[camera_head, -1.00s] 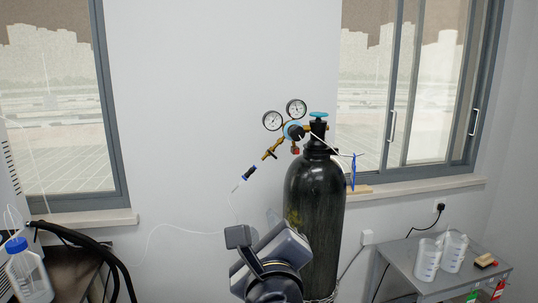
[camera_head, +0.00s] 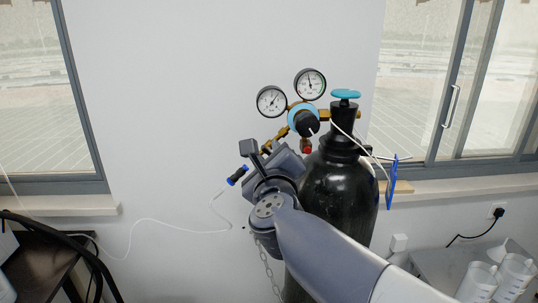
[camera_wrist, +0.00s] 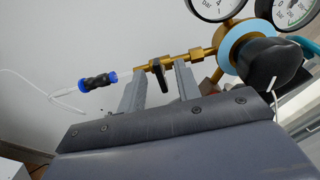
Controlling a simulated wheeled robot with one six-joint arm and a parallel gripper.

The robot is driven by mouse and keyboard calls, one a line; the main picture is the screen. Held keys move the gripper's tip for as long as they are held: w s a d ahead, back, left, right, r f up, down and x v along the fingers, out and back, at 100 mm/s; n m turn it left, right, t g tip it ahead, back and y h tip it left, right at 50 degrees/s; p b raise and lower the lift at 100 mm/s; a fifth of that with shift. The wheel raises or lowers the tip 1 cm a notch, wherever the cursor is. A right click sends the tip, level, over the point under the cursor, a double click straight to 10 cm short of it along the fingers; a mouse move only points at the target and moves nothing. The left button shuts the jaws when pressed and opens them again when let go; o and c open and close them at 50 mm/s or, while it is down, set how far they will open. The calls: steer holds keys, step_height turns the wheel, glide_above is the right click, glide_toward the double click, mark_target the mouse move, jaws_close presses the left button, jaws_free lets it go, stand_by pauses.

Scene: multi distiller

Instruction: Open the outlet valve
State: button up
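The outlet valve is a small black handle (camera_wrist: 160,76) on the brass outlet tube (camera_wrist: 200,53) of the regulator. In the wrist view, the fingers of my gripper (camera_wrist: 161,69) stand on either side of the handle with visible gaps. My gripper is open and I cannot tell whether it touches the tube. In the head view, my gripper and wrist hide the valve handle; part of the brass tube (camera_head: 272,139) shows above them. The regulator's large black knob (camera_head: 306,124) with a blue ring is to the right, and also shows in the wrist view (camera_wrist: 270,60).
The black gas cylinder (camera_head: 345,190) with a turquoise top handwheel (camera_head: 346,94) stands right behind my arm. Two gauges (camera_head: 271,101) (camera_head: 310,84) sit above the tube. A blue-black hose connector (camera_head: 238,175) with a thin white hose is at left. A grey table is at lower right.

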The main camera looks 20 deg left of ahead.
steer(key=shift+c, duration=0.4)
jaws_close()
